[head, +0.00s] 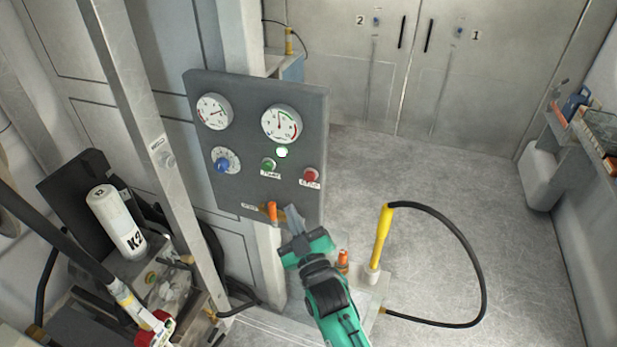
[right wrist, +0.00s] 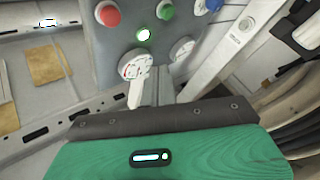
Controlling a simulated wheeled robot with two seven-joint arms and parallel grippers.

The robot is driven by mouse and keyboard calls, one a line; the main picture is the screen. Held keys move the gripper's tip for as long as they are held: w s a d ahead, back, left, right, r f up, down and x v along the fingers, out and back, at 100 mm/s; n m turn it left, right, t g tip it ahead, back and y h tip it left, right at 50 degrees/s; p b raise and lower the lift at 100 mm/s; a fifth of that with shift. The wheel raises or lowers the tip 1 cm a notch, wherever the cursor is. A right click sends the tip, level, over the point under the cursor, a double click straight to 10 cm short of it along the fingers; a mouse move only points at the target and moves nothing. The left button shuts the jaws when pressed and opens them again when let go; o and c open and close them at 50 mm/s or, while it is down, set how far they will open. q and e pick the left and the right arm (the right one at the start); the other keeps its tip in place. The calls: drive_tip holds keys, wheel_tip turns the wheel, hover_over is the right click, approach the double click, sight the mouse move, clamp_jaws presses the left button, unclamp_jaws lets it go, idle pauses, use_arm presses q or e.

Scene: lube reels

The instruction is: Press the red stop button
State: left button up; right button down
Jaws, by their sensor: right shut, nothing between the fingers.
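The red stop button (head: 310,174) sits at the lower right of a grey control panel (head: 240,110), above a small label. It also shows at the top left of the right wrist view (right wrist: 107,14). My right gripper (head: 291,211) is shut and empty, in front of the panel's lower edge. Its fingertips are below and left of the red button in the head view and appear apart from it. The green button (head: 268,165) is left of the red one, and a blue knob (head: 222,163) is farther left. My left gripper is not in view.
An orange lever (head: 272,212) is close beside my right fingers. A yellow lube handle (head: 382,236) with a black hose stands to the right. The floor beyond is clear.

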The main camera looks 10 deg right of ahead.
sight(310, 176)
drive_tip(key=shift+w, duration=0.1)
drive_tip(key=w+d+b, duration=0.2)
drive_tip(key=w+d, duration=0.2)
drive_tip(key=w, duration=0.3)
drive_tip(key=shift+w+d, duration=0.25)
idle(2.2)
drive_tip(key=shift+w+d, duration=0.2)
drive_tip(key=shift+w, duration=0.15)
drive_tip(key=shift+w+d, duration=0.2)
drive_tip(key=shift+w, duration=0.2)
idle(0.7)
drive_tip(key=shift+s, duration=0.15)
drive_tip(key=shift+s+a+p, duration=0.3)
drive_tip(key=shift+s+a, duration=0.15)
drive_tip(key=shift+s, duration=0.2)
